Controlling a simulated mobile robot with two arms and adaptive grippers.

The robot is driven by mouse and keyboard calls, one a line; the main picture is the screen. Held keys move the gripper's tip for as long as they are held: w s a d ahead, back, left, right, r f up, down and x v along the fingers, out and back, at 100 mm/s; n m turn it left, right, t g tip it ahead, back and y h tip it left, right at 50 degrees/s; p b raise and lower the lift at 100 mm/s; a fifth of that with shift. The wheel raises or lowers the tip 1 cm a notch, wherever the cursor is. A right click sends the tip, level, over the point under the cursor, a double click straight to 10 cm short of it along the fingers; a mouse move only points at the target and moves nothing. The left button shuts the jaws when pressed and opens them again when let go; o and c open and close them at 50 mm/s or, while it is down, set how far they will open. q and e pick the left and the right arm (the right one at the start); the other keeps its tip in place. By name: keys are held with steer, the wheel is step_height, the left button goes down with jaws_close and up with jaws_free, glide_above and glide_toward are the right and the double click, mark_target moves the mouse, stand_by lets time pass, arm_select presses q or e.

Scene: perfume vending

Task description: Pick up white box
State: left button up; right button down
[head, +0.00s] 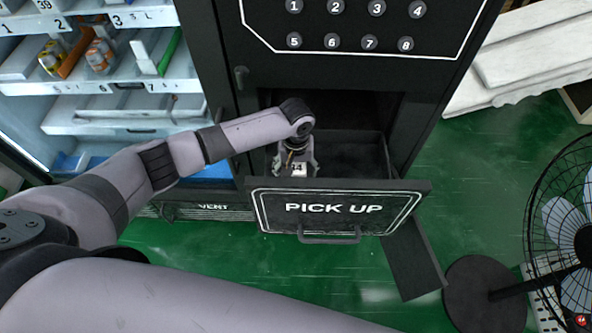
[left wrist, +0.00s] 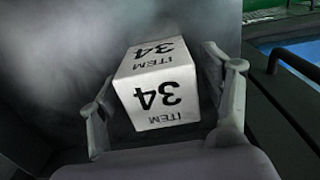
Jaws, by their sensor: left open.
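The white box (left wrist: 152,92), printed "ITEM 34", lies in the open dark pick-up drawer (head: 345,160). In the left wrist view it sits between the two fingers of my left gripper (left wrist: 168,88). The right finger is close beside it, and a gap shows at the left finger; I cannot tell if either touches. In the head view my left gripper (head: 296,166) reaches down into the left side of the drawer and partly hides the box (head: 298,169). The gripper is open. My right gripper is not in view.
The drawer front has a "PICK UP" label and a handle (head: 330,238). Numbered buttons (head: 357,24) are above the opening. Shelves with goods (head: 120,60) stand at the left. A fan (head: 570,235) stands at the right on the green floor (head: 480,200).

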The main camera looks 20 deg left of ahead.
arm_select(q)
steer(key=c, duration=1.2)
steer(key=shift+c, duration=0.3)
steer(key=shift+r, duration=0.1)
